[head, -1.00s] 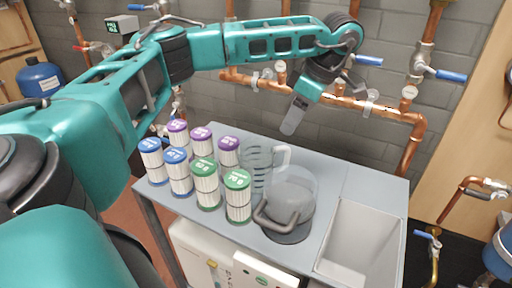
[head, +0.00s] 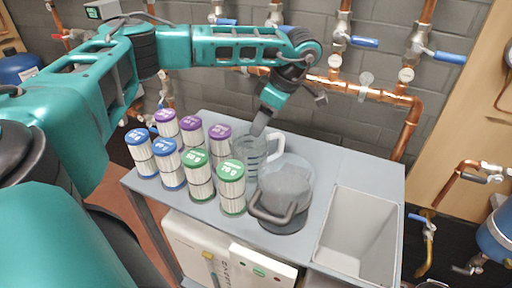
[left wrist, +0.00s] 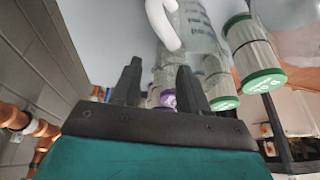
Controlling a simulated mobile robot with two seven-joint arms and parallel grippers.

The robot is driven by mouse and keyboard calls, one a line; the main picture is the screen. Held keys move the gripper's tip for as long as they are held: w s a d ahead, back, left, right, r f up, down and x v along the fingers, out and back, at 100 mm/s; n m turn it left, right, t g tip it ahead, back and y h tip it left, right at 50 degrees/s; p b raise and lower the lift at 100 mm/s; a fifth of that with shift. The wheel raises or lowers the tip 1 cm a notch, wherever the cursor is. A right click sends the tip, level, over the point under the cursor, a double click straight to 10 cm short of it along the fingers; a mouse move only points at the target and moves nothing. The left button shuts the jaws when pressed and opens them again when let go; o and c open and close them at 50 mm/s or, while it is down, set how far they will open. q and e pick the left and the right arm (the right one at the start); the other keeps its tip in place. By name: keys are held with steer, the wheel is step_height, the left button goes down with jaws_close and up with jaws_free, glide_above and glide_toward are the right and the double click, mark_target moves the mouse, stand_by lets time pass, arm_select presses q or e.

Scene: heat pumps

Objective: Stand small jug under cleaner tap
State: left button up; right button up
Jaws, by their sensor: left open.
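The small clear jug (head: 249,157) with printed marks and a white handle stands upright on the grey tabletop, between the filter cartridges and a larger clear jug. It also shows in the left wrist view (left wrist: 200,45), its handle beyond my fingers. My left gripper (head: 261,124) is open and empty, pointing down at the back of the small jug, near its rim and handle. The two dark fingers show apart in the left wrist view (left wrist: 160,88). I cannot tell whether they touch the jug. I cannot make out which part is the cleaner tap. My right gripper is not in view.
Several cartridges with blue, purple and green (head: 231,187) lids stand close left of the jug. The larger jug (head: 298,178) with a grey handle stands on its right. A sink basin (head: 357,235) is at the right. Copper pipes (head: 385,96) with valves run along the back wall.

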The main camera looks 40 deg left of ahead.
mark_target(249, 142)
arm_select(q)
steer(key=x, duration=0.4)
steer(key=shift+s+a+f, duration=0.15)
steer(key=shift+s+f, duration=0.05)
jaws_close()
